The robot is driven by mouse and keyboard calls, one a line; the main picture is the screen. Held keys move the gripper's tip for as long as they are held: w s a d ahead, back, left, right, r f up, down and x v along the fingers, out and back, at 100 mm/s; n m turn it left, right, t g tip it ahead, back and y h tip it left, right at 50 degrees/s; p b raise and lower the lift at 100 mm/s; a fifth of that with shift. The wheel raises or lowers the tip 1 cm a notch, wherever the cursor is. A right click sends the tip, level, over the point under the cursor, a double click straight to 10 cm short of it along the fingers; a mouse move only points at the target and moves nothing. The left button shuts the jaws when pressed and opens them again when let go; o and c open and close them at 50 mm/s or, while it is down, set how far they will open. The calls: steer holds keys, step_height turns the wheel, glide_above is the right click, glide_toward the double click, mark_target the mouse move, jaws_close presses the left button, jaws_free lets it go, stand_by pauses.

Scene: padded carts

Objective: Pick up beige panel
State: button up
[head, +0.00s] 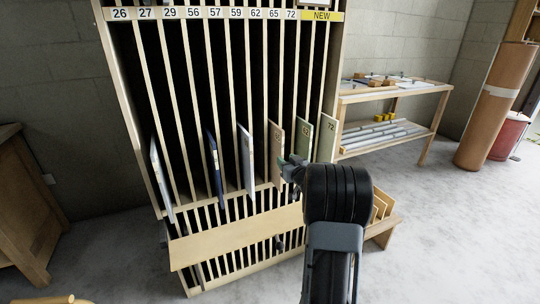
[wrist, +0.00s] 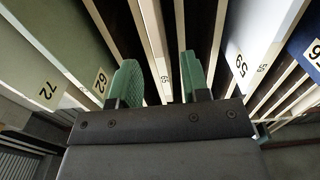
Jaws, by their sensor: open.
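The beige panel (head: 276,150) stands upright in a slot of the wooden rack, its front edge sticking out and a small number label near its top. My gripper (head: 287,163) is at the panel's front edge, also seen in the wrist view (wrist: 159,80). Its two green-padded fingers are open, one on each side of the strip, with gaps visible. The gripper hides part of the panel's lower front in the head view.
The rack (head: 240,272) also holds a green panel labelled 62 (head: 300,140), a greenish panel labelled 72 (head: 326,143), a pale panel labelled 59 (head: 246,160), a blue panel (head: 215,165) and a white one (head: 160,180). A workbench (head: 420,93) stands behind right.

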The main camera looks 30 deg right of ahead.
mark_target(279, 152)
steer(key=shift+w+d+b, duration=0.2)
steer(key=shift+w, duration=0.95)
steer(key=shift+w+d+b, duration=0.15)
steer(key=shift+w+b, duration=0.05)
steer(key=shift+w, duration=1)
steer(key=shift+w+d+b, duration=0.2)
steer(key=shift+w, duration=0.95)
jaws_close()
